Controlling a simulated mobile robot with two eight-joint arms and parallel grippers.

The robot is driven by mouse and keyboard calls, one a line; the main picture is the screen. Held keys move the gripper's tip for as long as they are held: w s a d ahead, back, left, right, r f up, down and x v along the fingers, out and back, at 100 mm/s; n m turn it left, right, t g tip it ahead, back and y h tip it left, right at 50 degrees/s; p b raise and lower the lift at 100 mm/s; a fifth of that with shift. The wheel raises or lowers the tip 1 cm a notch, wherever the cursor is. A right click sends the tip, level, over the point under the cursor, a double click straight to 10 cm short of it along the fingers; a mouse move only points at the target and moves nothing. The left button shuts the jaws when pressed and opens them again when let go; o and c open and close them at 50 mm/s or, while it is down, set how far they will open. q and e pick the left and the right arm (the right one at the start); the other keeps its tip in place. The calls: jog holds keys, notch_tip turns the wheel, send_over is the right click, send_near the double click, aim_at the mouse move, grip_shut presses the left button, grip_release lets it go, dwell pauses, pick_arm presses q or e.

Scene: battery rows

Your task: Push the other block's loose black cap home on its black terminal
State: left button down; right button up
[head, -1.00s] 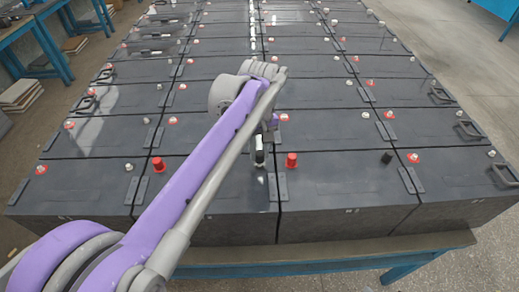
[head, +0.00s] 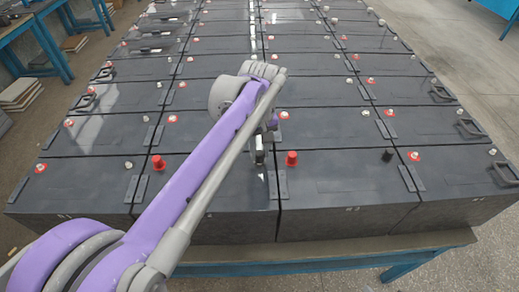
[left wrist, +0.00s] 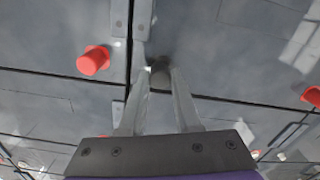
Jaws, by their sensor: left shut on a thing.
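My left gripper (head: 260,156) is low over the front row, at the back right of a front block. In the left wrist view its two fingers (left wrist: 160,76) are shut on a dark round black cap (left wrist: 161,71) close to the block's top. The terminal below the cap is hidden, so I cannot tell how far the cap is seated. Another black cap (head: 388,155) stands upright on the block to the right. My right gripper is not in view.
A red cap (head: 291,158) stands just right of the gripper; it also shows in the left wrist view (left wrist: 93,60). Another red cap (head: 158,163) is to the left. Rows of dark battery blocks (head: 320,130) with bare terminals and red rings extend behind.

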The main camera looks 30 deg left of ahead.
pick_arm(q)
jog(key=shift+f, duration=0.45)
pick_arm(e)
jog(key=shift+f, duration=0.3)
pick_arm(q)
jog(key=shift+c, duration=0.3)
grip_release()
dwell(0.4)
jog(key=shift+r, duration=0.15)
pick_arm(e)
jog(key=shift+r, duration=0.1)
pick_arm(q)
jog(key=shift+r+p, duration=2)
jog(key=shift+r, duration=1.4)
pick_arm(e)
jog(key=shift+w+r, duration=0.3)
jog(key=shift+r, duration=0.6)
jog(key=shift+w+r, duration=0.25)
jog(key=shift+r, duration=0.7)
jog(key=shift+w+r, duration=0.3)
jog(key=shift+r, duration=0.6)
